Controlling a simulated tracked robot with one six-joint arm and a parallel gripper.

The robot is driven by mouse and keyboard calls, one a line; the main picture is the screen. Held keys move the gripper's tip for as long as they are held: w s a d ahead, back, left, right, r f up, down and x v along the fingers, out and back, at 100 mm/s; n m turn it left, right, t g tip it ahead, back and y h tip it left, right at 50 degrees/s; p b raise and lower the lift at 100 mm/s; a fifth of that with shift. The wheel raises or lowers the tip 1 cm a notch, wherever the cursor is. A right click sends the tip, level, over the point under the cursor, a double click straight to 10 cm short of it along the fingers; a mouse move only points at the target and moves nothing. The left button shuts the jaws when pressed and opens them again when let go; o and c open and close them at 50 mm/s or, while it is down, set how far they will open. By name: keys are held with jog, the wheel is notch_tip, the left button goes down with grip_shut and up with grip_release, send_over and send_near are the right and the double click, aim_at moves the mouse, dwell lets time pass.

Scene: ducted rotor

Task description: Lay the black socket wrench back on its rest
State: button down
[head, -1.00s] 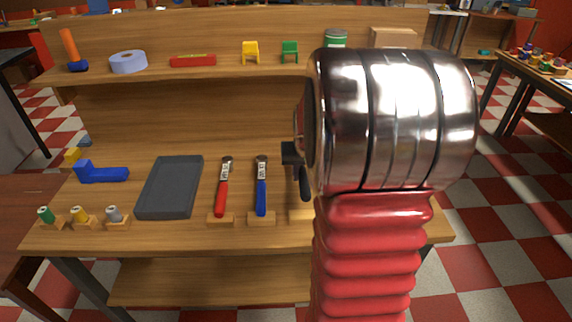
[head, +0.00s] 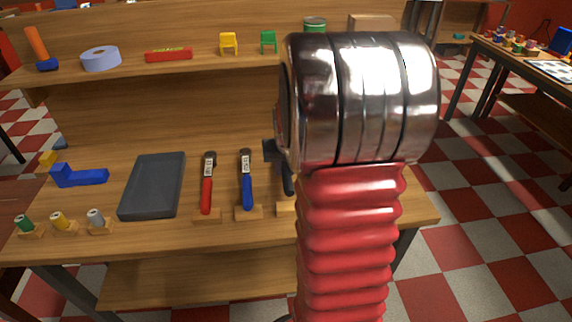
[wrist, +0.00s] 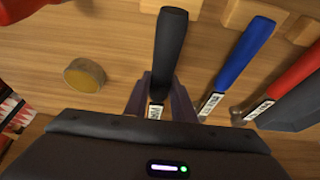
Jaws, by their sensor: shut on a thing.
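The black socket wrench (wrist: 168,50) is in my gripper (wrist: 160,100), its black handle pointing away from the palm in the wrist view. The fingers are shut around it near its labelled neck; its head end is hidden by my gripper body. In the head view the black handle (head: 288,182) shows just left of my arm. A wooden rest block (wrist: 192,8) lies at the handle's end in the wrist view, partly covered by it. The block's left part also shows in the head view (head: 285,209). I cannot tell whether handle and block touch.
A blue wrench (head: 247,190) and a red wrench (head: 206,192) lie on neighbouring rests to the left. A dark grey tray (head: 152,187) lies beyond them. A round tan-topped piece (wrist: 85,75) stands on the bench left of the black wrench in the wrist view.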

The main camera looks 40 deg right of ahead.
jog(key=shift+f, duration=1.95)
jog(key=c, duration=1.4)
grip_release()
jog(key=v, duration=1.3)
jog(key=shift+s+a+r, duration=0.1)
jog(key=shift+s+r, duration=0.05)
jog(key=shift+r, duration=0.15)
